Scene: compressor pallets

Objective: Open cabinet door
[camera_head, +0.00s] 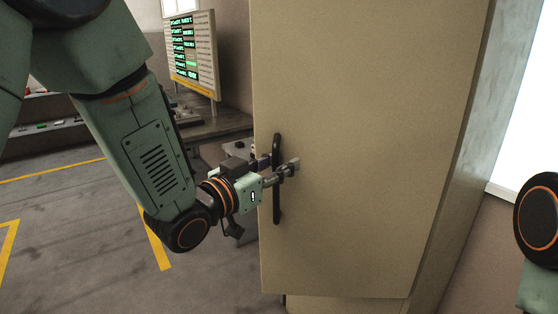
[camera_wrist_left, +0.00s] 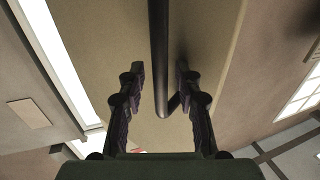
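The beige cabinet door (camera_head: 360,130) fills the middle of the head view and looks shut or nearly so; I cannot tell exactly. Its black vertical bar handle (camera_head: 277,205) is near the door's left edge. My left gripper (camera_head: 283,168) is at the handle's middle. In the left wrist view the handle (camera_wrist_left: 158,45) runs between the two open fingers of the gripper (camera_wrist_left: 161,85), with a gap on each side. The door (camera_wrist_left: 100,40) lies behind it. Only part of my right arm shows at the right edge; its gripper is out of view.
Yellow lines (camera_head: 155,245) mark the open grey floor at the left. A wall with a bright panel (camera_head: 530,120) is at the right.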

